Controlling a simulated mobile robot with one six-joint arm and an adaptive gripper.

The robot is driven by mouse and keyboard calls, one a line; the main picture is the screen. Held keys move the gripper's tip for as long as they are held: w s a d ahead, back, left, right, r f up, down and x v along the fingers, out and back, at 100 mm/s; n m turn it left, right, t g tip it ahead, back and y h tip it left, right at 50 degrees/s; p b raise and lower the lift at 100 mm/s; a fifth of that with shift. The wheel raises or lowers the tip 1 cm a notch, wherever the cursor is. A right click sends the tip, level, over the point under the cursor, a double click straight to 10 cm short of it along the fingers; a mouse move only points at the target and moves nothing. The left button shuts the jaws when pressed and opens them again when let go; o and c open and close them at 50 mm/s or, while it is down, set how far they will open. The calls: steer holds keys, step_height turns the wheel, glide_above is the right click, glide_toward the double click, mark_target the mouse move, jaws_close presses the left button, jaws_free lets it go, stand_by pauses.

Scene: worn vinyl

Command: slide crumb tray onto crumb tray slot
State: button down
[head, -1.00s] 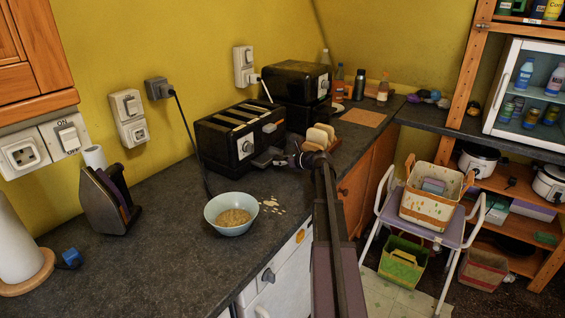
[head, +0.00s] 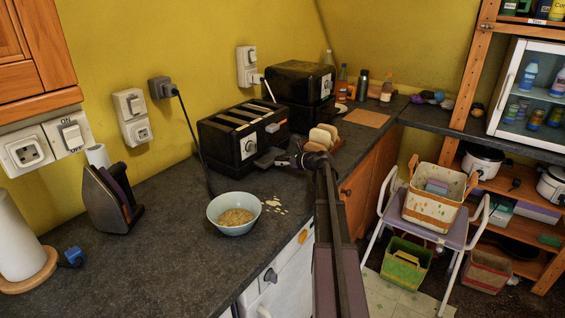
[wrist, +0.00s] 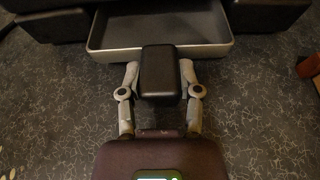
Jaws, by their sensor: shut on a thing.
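The crumb tray (wrist: 218,46) is a shallow grey metal tray with a black block handle (wrist: 160,72). In the wrist view my gripper (wrist: 160,76) is shut on that handle, one finger on each side. The tray's far end goes in under the black toaster (head: 242,132), between its dark feet; its front part sticks out. The slot itself is hidden beneath the toaster body. In the head view my gripper (head: 287,160) is at the toaster's front, low over the counter, and the tray (head: 268,158) shows only as a small dark shape.
Bread slices in a rack (head: 322,137) stand just right of my gripper. A blue bowl (head: 233,226) and scattered crumbs (head: 272,207) lie nearer on the dark counter (head: 170,245). A second black appliance (head: 300,80) stands behind the toaster. A cord hangs to its left.

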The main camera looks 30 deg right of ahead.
steer(key=shift+f, duration=0.1)
stand_by(0.4)
steer(key=shift+c, duration=1)
jaws_free()
steer(key=shift+o, duration=1)
steer(key=shift+s, duration=0.25)
steer(key=shift+p+v, duration=1.05)
steer(key=shift+v, duration=2.2)
steer(key=shift+s+d, duration=0.1)
